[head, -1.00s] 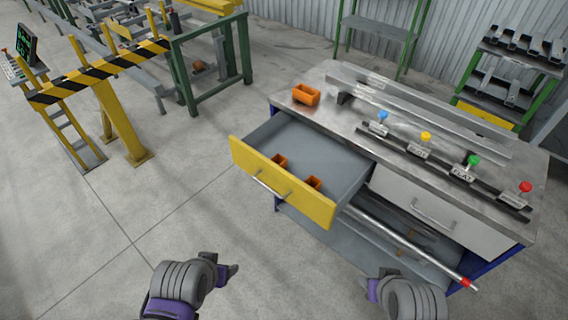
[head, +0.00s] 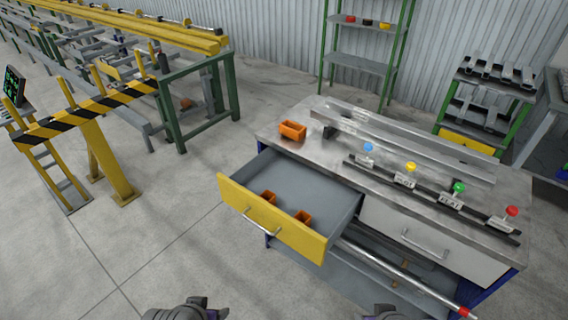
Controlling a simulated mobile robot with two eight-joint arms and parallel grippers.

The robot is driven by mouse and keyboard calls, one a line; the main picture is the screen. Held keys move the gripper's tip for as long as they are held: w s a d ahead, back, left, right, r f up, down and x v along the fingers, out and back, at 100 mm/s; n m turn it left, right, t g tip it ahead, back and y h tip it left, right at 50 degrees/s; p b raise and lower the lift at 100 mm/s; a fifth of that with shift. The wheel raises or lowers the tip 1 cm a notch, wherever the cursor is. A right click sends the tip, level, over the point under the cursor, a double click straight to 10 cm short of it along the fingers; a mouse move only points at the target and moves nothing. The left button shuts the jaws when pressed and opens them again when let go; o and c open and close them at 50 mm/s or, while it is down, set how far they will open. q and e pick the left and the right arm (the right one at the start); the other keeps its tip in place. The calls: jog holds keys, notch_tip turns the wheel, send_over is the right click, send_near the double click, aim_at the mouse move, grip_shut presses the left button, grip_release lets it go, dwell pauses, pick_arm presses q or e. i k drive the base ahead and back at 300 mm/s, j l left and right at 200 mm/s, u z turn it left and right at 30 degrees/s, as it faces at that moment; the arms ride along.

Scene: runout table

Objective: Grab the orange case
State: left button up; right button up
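An orange case (head: 292,130), like a small open bin, stands on the left end of the metal table top (head: 318,117). My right gripper (head: 372,316) barely shows at the bottom edge. Both are largely cut off, so their opening is hidden.
Stops with blue, yellow, green and red knobs (head: 411,168) line a rail on the table. A red-tipped bar (head: 400,281) lies below, sticking out at the right. A striped barrier (head: 95,108) stands left. Floor left of the drawer is clear.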

aim_at(293, 130)
jog(key=i+u, duration=0.2)
jog(key=i, duration=0.25)
jog(key=i+l+u, duration=0.15)
jog(key=i, duration=0.3)
jog(key=i+l+u, duration=0.2)
jog(key=i, duration=0.25)
